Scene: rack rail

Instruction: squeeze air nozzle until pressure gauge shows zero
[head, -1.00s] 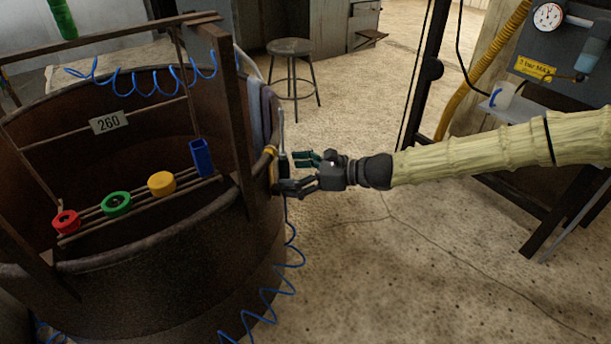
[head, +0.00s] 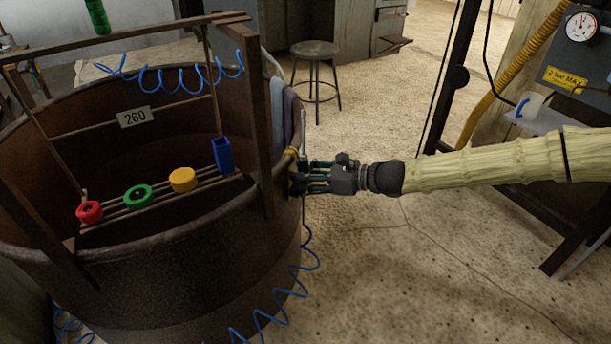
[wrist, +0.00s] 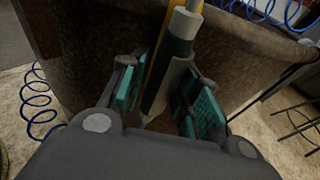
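The air nozzle (wrist: 168,75), a dark green and grey cylinder with a pale tip and a yellow strip beside it, is at the tub's outer right side. My gripper (head: 302,176) is at that side in the head view. In the wrist view, the teal finger pads of my gripper (wrist: 165,97) stand on both sides of the nozzle, close to it. I cannot tell whether they touch or press it. The pressure gauge (head: 581,26) is a white dial at the top right. Its dark needle points roughly upward; its numbers are too small to read.
The rusty tub (head: 170,280) fills the left, with red, green, yellow and blue items on its rack. A coiled blue hose (head: 290,290) hangs by its side. A stool (head: 315,52) stands behind. The floor below my arm is clear.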

